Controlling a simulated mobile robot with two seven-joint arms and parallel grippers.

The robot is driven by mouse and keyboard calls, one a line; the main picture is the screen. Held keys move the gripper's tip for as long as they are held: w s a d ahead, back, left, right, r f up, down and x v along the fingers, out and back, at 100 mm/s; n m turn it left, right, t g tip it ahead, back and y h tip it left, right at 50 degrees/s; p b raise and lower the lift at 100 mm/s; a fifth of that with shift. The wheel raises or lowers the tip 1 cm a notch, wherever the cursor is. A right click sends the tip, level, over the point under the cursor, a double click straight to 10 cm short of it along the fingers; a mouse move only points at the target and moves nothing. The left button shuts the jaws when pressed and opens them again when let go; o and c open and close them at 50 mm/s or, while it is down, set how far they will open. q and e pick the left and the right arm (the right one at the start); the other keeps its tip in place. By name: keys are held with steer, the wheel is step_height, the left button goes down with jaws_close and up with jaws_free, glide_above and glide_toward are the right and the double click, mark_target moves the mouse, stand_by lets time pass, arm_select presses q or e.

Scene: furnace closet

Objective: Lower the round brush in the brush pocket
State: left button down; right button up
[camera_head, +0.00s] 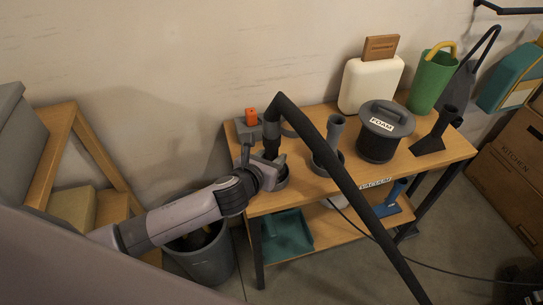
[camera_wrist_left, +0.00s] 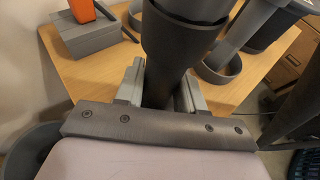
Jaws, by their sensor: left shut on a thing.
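My left gripper (camera_head: 270,166) is shut on a dark upright tube piece at the end of a black hose (camera_head: 330,150), at the shelf's left end. The tube (camera_wrist_left: 185,40) runs down between the fingers (camera_wrist_left: 160,90) in the left wrist view. The round brush cannot be made out; the tube's lower end is hidden by the gripper. A grey round pocket (camera_head: 283,181) shows partly beneath the gripper; whether the tube end is inside it I cannot tell. My right gripper is not in view.
A grey block with an orange piece (camera_head: 251,117) stands behind. A FOAM canister (camera_head: 378,140) and dark nozzle (camera_head: 436,135) are further right. The hose crosses the shelf front. A bin (camera_head: 203,262) stands below.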

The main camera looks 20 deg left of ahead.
arm_select(q)
steer(key=shift+f, duration=0.1)
steer(key=c, duration=0.6)
jaws_free()
steer(key=v, duration=0.7)
steer(key=shift+p, duration=0.45)
steer(key=shift+s, duration=0.15)
